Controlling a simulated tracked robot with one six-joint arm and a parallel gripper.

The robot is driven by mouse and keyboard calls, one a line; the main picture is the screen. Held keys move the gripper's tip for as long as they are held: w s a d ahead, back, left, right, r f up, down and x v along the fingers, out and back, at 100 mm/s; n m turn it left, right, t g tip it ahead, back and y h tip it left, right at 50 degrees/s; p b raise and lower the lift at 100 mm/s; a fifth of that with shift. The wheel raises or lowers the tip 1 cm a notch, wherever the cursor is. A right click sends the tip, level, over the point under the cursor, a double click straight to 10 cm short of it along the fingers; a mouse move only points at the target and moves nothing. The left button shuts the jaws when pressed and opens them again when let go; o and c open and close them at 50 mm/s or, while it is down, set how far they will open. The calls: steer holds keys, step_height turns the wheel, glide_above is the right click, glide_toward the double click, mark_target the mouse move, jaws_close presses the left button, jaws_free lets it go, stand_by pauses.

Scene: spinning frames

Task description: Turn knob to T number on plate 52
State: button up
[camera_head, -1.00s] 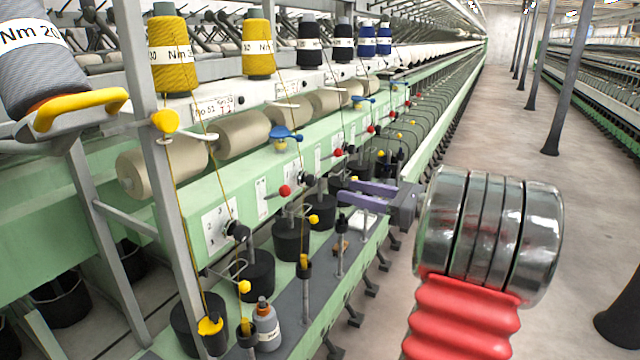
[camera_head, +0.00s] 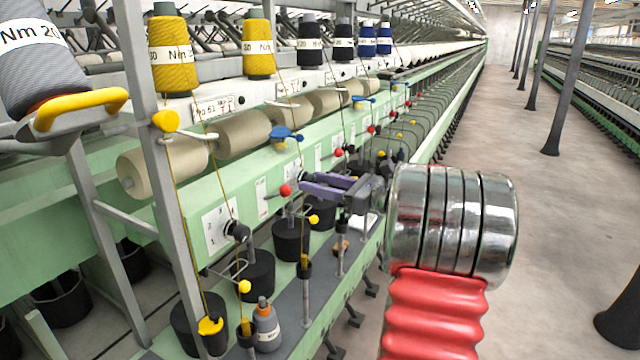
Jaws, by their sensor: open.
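A small label plate (camera_head: 212,107) hangs on the frame at upper left; it seems to read No 52 or 53 with a T, and the last digits are blurred. A black knob (camera_head: 236,231) stands on a white dial plate (camera_head: 215,226) with small numbers on the green panel. My gripper (camera_head: 305,184), with purple fingers, is open further right along the panel. Its fingertips are close to another dark knob, which they largely cover. I cannot tell whether they touch it.
Yarn bobbins (camera_head: 259,50) and beige rolls (camera_head: 243,133) line the machine. Red-tipped levers (camera_head: 285,190) and yellow guides (camera_head: 313,219) stick out near my gripper. A grey bottle (camera_head: 266,327) stands on the lower shelf. The aisle floor (camera_head: 520,130) at right is clear.

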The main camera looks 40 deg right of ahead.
steer(key=shift+c, duration=0.3)
steer(key=c, duration=0.9)
steer(key=shift+d, duration=0.15)
steer(key=shift+c, duration=0.3)
